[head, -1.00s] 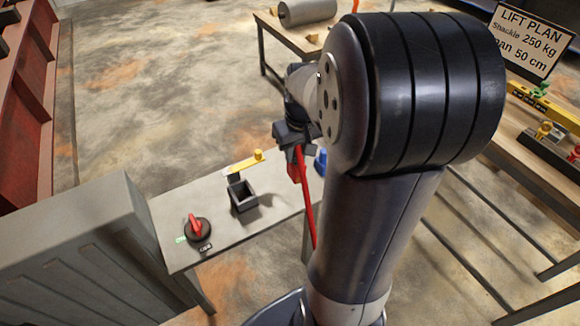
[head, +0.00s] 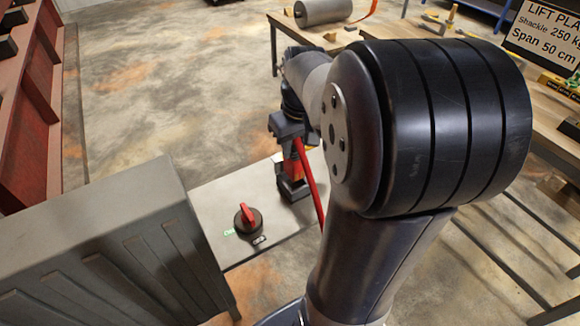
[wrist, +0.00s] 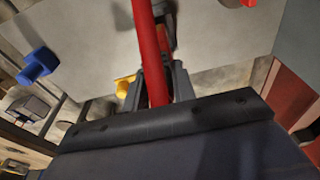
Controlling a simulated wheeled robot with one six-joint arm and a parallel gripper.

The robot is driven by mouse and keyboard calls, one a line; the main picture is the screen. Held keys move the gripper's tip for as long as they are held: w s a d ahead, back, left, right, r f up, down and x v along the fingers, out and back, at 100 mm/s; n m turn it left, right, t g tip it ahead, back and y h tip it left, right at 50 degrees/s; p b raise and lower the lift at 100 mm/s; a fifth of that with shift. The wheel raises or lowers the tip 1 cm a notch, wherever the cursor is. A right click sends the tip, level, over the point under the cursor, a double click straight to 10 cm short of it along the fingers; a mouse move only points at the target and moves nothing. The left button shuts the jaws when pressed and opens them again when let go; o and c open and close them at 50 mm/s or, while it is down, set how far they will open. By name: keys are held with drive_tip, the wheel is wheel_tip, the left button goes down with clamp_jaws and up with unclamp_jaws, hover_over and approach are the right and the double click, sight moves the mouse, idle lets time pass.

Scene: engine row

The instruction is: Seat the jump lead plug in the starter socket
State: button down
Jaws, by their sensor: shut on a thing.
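My gripper (head: 290,132) is shut on the red jump lead plug (head: 294,168) and holds it above the bench. The red lead runs down from it to the right. The starter socket (head: 294,190), a dark square box, stands on the grey bench directly below the plug. The plug's lower end meets the socket's outline, but I cannot tell whether it is inside or just above. The socket's mouth and most of its yellow lever are hidden. In the wrist view the red lead (wrist: 150,50) crosses in front of the gripper fingers (wrist: 158,85), and a yellow piece (wrist: 124,86) shows beside them.
A red rotary switch (head: 247,217) on a black base sits on the bench (head: 215,205) left of the socket. A grey ribbed cabinet (head: 110,235) stands at the left. A blue object (wrist: 37,66) shows in the wrist view. A wooden table (head: 350,38) stands behind.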

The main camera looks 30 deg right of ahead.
sight(294, 162)
drive_tip(key=shift+f, duration=2.5)
drive_tip(key=shift+f, duration=0.2)
drive_tip(key=c, duration=1.2)
unclamp_jaws()
drive_tip(key=shift+o, duration=0.2)
wheel_tip(294, 162, up, 12)
drive_tip(key=s, duration=0.1)
drive_tip(key=shift+s+r+p, duration=0.15)
drive_tip(key=shift+s+p, duration=0.15)
drive_tip(key=shift+s, duration=0.1)
